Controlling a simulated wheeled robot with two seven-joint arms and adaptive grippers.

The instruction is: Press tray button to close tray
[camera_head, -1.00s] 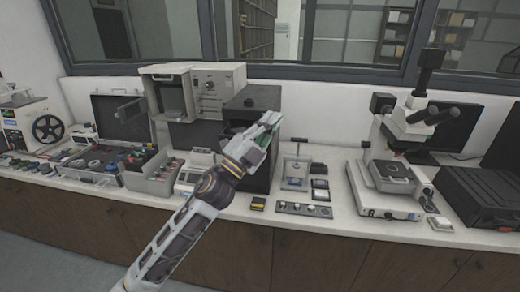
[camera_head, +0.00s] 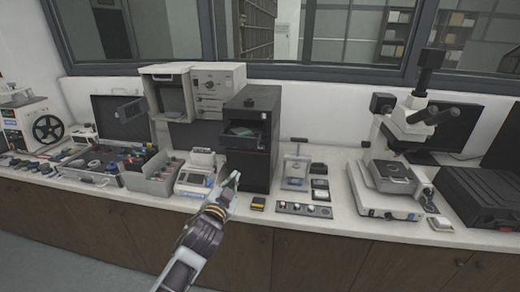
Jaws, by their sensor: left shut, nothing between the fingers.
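The tall black unit (camera_head: 262,168) stands on the counter left of the picture's middle. An open recess or tray (camera_head: 243,131) shows in its upper front, with something greenish in it. I cannot pick out the tray button; it is too small or hidden. My left gripper (camera_head: 232,180) is shut and empty. It is low in front of the black unit, at its lower left, and covers part of its base and the counter edge. I cannot tell whether it touches the unit. My right gripper is not in view.
Left of the unit are a white scale-like device (camera_head: 194,181) and a grey bin (camera_head: 152,176). To its right are a small stand press (camera_head: 296,168), a strip with round pieces (camera_head: 303,209) and a microscope (camera_head: 396,172). A small black-yellow item (camera_head: 257,203) lies near the front edge.

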